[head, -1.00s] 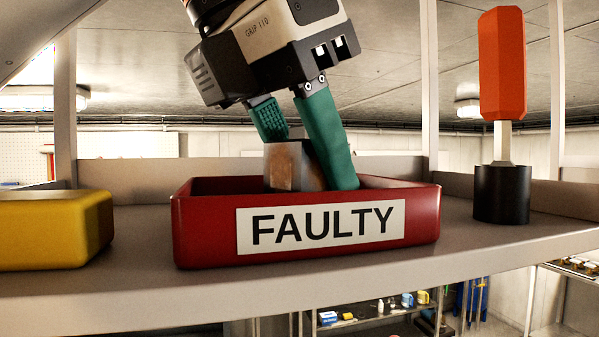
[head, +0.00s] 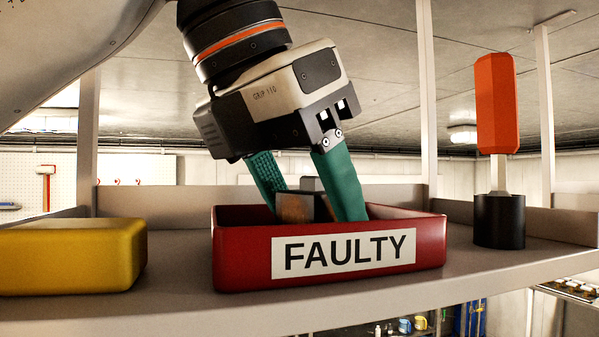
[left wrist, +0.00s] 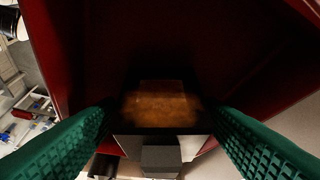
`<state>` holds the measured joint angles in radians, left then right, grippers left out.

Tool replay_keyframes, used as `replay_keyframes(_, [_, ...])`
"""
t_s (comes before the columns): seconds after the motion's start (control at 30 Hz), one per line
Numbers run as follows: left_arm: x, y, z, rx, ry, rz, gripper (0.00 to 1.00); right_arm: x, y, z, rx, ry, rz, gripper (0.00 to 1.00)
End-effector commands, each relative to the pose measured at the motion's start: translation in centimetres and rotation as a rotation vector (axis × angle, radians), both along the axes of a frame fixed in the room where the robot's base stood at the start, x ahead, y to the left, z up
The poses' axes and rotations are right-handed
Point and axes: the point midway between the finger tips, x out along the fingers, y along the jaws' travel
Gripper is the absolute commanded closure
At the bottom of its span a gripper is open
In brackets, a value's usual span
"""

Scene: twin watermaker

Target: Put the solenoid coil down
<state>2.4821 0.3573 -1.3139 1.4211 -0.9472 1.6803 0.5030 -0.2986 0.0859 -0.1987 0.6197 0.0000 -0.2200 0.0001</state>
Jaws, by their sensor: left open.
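The solenoid coil (head: 294,207), a brown and dark block, sits inside the red tray labelled FAULTY (head: 228,250), its lower part hidden by the front wall. In the left wrist view the coil (left wrist: 160,105) shows a worn brown face with a dark border, and a grey block at its near side. My left gripper (head: 312,208) reaches down into the tray from above, tilted. Its green fingers are open on either side of the coil, with gaps visible in the left wrist view (left wrist: 160,130). My right gripper is not in view.
A yellow bin (head: 72,258) stands left of the tray on the grey shelf (head: 180,300). An orange-handled tool (head: 497,105) stands upright in a black holder (head: 499,222) to the right. Shelf posts rise behind. Bare shelf lies between tray and holder.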

Motion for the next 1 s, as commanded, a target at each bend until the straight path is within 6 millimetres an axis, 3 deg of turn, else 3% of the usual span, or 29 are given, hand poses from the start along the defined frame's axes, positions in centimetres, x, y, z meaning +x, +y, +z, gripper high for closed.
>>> replay_keyframes(0.27, [-0.4, 0.5, 1.3, -0.002, -0.002, 0.002, 0.38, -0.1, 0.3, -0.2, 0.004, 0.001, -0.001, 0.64])
replay_keyframes(0.7, [-3.3, 3.8, 9.1, -0.002, -0.001, 0.000, 0.38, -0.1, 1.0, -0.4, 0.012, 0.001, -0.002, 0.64])
replay_keyframes(1.0, [-3.9, 4.5, 10.5, 0.002, 0.000, 0.000, 0.38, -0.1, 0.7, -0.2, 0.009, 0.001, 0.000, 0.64])
